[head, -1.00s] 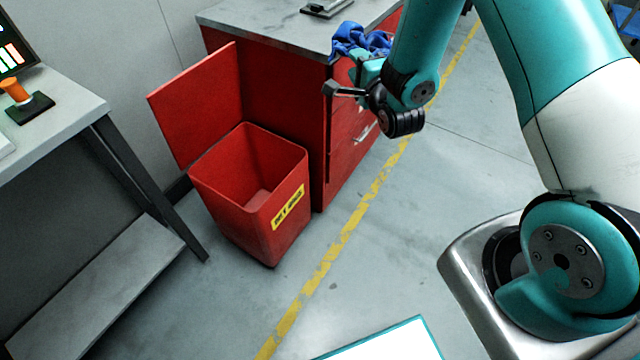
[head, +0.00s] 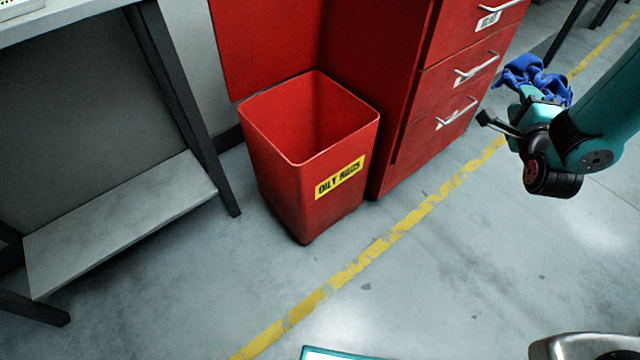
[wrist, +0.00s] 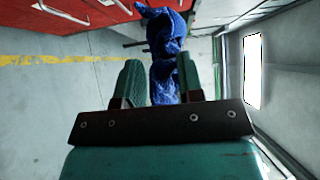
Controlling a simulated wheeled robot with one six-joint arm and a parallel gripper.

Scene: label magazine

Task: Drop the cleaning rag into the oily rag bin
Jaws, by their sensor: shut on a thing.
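The cleaning rag is a crumpled blue cloth (head: 530,76) at the right of the head view. My gripper (head: 537,95) is shut on it and holds it up in the air, to the right of the red drawer cabinet. In the wrist view the rag (wrist: 165,45) bunches between and beyond the two teal fingers of my gripper (wrist: 161,82). The oily rag bin (head: 338,205) is a red open-topped box on the floor with a yellow "OILY RAGS" label. Its lid (head: 262,45) stands raised at the back. My gripper is well to the right of the bin.
The red drawer cabinet (head: 415,120) stands right beside the bin. A grey workbench with a lower shelf (head: 120,225) is at the left. A yellow floor line (head: 400,226) runs past the bin's front.

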